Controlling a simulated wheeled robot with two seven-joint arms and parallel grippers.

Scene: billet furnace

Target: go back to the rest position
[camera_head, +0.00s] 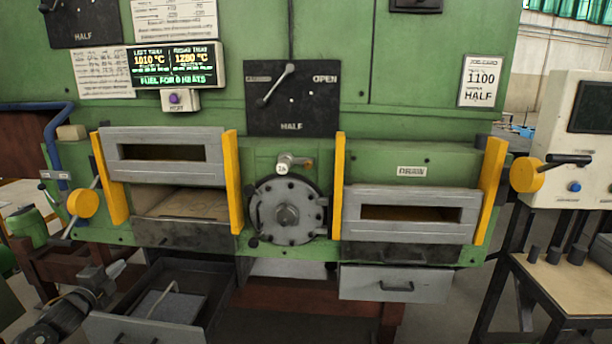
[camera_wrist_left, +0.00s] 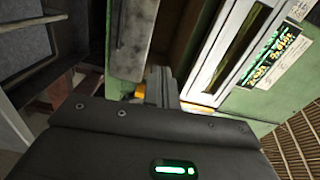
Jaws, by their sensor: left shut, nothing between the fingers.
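My left gripper (camera_head: 117,270) is low at the left in the head view, in front of the green furnace (camera_head: 400,150) and beside the pulled-out lower left drawer (camera_head: 150,328). It is shut and empty. In the left wrist view the closed fingers (camera_wrist_left: 158,88) point away past the dark wrist housing, with nothing between them. My right gripper is not in view.
The left furnace door (camera_head: 165,142) is raised, with an opening below it; the right door (camera_head: 408,228) is down. The lower right drawer (camera_head: 380,285) is pushed in. A bench (camera_head: 575,285) with several dark cylinders stands right, below a control box (camera_head: 572,120).

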